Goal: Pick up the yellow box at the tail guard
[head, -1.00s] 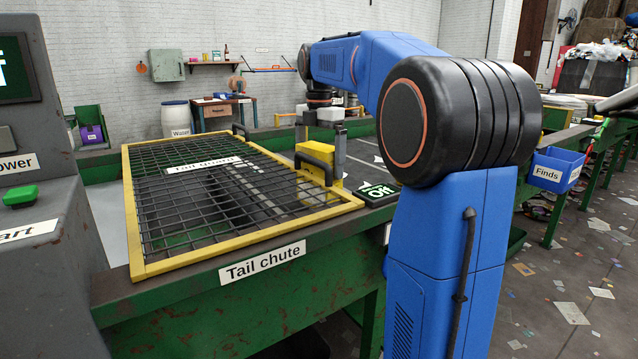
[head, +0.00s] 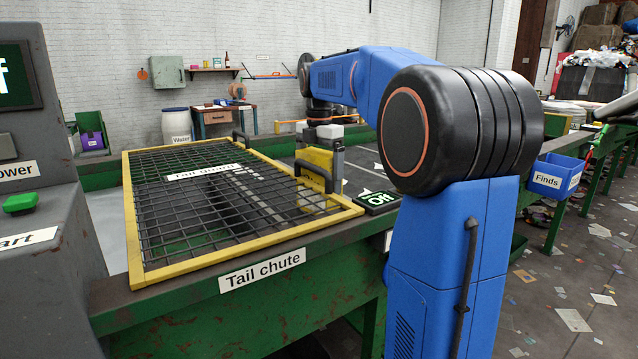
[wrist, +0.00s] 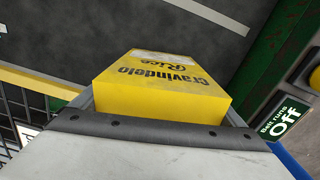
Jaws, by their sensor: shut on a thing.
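The yellow box (wrist: 165,80) is in the wrist view with "Cravindelo Rice" printed on it, upside down in the picture. It sits between the jaws of my gripper (head: 323,152), which is shut on it. In the head view the box (head: 316,158) hangs below my wrist, just behind the black handle of the tail guard (head: 135,215). The guard is a black mesh in a yellow frame, lying over the tail chute. The handle partly hides the box's lower part.
A "Belt runs Off" sign (head: 377,199) sits right of the guard. The dark belt (wrist: 190,20) lies beyond the box. A blue Finds bin (head: 555,172) hangs at the right. A grey control cabinet (head: 40,260) stands at the near left.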

